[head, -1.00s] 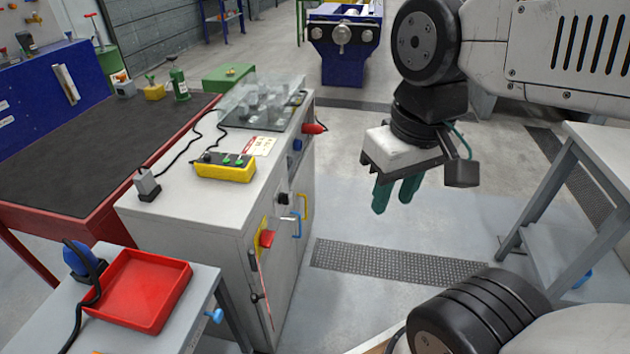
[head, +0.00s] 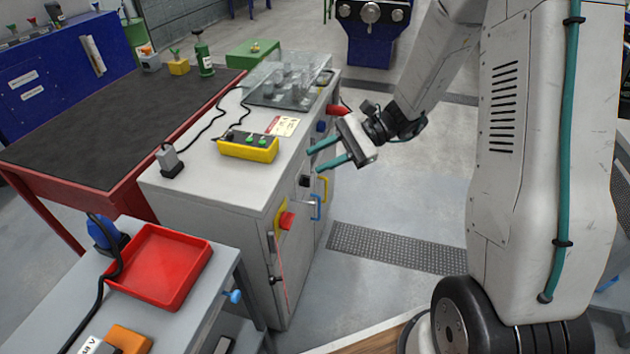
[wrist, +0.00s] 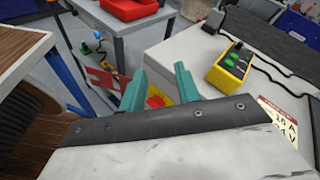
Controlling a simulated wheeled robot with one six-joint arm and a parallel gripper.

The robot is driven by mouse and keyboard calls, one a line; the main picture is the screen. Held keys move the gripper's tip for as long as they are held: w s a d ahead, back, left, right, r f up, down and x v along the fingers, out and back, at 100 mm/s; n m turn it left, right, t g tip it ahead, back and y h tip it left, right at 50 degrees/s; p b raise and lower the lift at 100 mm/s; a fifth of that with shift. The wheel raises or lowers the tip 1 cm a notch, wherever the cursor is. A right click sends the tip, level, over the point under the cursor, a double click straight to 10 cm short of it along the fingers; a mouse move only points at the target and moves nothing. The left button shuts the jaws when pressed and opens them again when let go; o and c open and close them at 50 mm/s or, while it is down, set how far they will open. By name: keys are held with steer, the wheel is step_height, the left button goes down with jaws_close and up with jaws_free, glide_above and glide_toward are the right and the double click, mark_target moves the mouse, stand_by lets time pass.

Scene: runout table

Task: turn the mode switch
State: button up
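My gripper (head: 316,159) is at the front face of the grey cabinet (head: 250,208), its two teal fingers apart and pointing left at the upper front. It also shows in the wrist view (wrist: 160,84), with nothing held between the fingers. A small black knob (head: 304,181) sits on the cabinet front just below the fingertips; I cannot tell whether they touch it or whether it is the mode switch. A red handle on a yellow plate (head: 286,221) is lower and nearer; it shows behind the fingers in the wrist view (wrist: 156,101).
A yellow button box (head: 249,149) with a cable lies on the cabinet top. Blue (head: 316,207) and yellow (head: 323,189) handles stick out of the front. A red tray (head: 160,267) is on the grey table at the near left.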

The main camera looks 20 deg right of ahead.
steer(key=w+d+f+m+t+y, duration=0.1)
steer(key=w+d+f+m+t, duration=0.15)
steer(key=f, duration=0.25)
steer(key=w+d+f+m+t, duration=0.2)
steer(key=w+f+m+t, duration=0.15)
steer(key=f, duration=0.25)
steer(key=m+t+h, duration=0.1)
steer(key=m+t, duration=0.4)
steer(key=m, duration=0.1)
glide_toward(306, 181)
steer(key=x, duration=0.7)
steer(key=shift+w+r, duration=0.2)
steer(key=shift+w, duration=0.15)
jaws_close()
